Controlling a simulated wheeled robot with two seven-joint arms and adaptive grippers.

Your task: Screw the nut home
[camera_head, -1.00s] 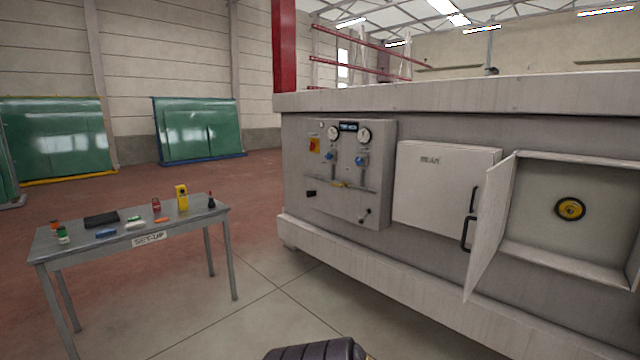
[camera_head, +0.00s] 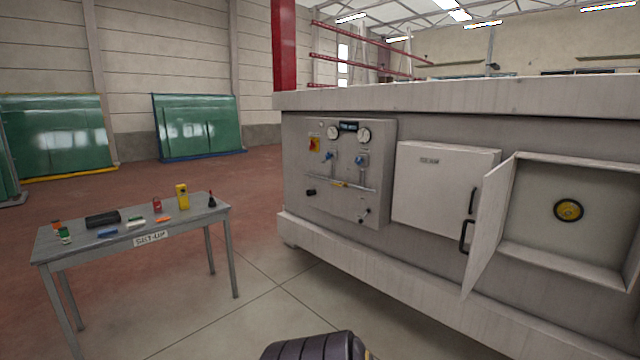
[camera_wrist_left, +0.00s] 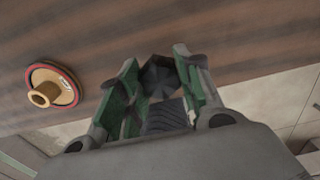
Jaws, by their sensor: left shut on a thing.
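In the left wrist view my left gripper (camera_wrist_left: 160,88) is shut on a dark faceted piece (camera_wrist_left: 159,76) between its green-padded fingers. I cannot tell for certain that this piece is the nut. A round disc with a red rim and a protruding tan hub (camera_wrist_left: 45,94) is on a brown streaked surface, left of and apart from the gripper. In the head view a black and yellow round fitting (camera_head: 568,209) is on the back wall of an open compartment (camera_head: 550,160) at the right. Neither gripper shows in the head view.
The compartment's open door (camera_head: 488,230) sticks out on its left. A closed white cabinet (camera_head: 440,190) and a gauge panel (camera_head: 345,205) are beside it. A set-up table (camera_head: 190,228) with several small items stands at the left. The floor between is clear.

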